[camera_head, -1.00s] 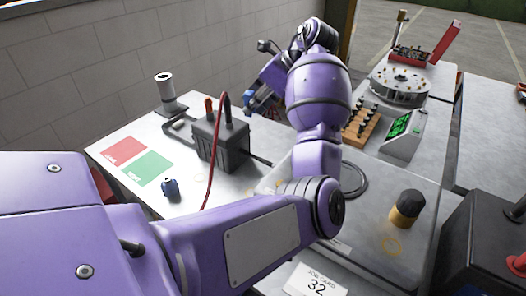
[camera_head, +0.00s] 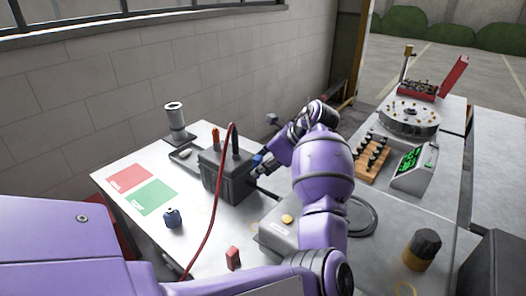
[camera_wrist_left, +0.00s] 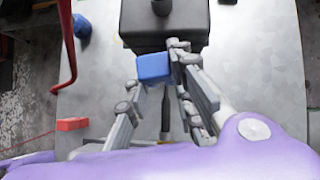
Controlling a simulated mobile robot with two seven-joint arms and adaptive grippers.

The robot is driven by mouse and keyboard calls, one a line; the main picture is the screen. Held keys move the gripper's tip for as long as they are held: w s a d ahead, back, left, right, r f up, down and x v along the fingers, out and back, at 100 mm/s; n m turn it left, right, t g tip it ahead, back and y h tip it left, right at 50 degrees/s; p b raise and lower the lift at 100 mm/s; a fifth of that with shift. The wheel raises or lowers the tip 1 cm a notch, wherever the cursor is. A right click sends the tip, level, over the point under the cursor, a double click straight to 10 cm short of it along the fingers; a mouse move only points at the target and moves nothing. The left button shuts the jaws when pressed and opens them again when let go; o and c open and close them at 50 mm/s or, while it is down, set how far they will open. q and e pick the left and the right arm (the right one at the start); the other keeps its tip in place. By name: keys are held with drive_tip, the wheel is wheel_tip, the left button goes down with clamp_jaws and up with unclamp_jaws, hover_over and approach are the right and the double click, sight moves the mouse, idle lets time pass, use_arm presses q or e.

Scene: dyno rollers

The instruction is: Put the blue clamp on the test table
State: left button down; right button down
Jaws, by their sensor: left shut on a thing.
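The blue clamp (camera_head: 257,160) shows as a small blue block at my left gripper (camera_head: 262,168), just right of the black box. In the left wrist view the blue clamp (camera_wrist_left: 153,68) sits between the fingertips of my left gripper (camera_wrist_left: 158,72), which is shut on it. There it overlaps the lower edge of the black box (camera_wrist_left: 165,20); I cannot tell whether they touch. The grey metal table (camera_head: 115,165) lies below. My right gripper is not in view.
The black box (camera_head: 226,172) has a red cable (camera_head: 212,215). A dark blue canister (camera_head: 174,218), red mat (camera_head: 130,177), green mat (camera_head: 152,197) and lamp-like stand (camera_head: 176,125) share the table. A red block (camera_head: 233,258) is at the front. A scale (camera_head: 412,170) stands right.

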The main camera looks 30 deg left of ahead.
sight(261, 188)
use_arm(q)
wheel_tip(261, 188, down, 5)
drive_tip(key=shift+f, duration=0.1)
drive_tip(key=shift+s+d+f, duration=0.1)
drive_tip(key=shift+s+f, duration=0.05)
drive_tip(key=shift+f, duration=0.45)
drive_tip(key=shift+s+d+f, duration=0.1)
drive_tip(key=shift+s+f, duration=0.05)
drive_tip(key=shift+f, duration=0.4)
drive_tip(key=c, duration=1.8)
unclamp_jaws()
drive_tip(key=shift+o, duration=1.2)
drive_tip(key=shift+w+a+f, duration=0.1)
drive_tip(key=shift+o, duration=0.2)
drive_tip(key=shift+w+r, duration=0.1)
drive_tip(key=shift+r, duration=0.2)
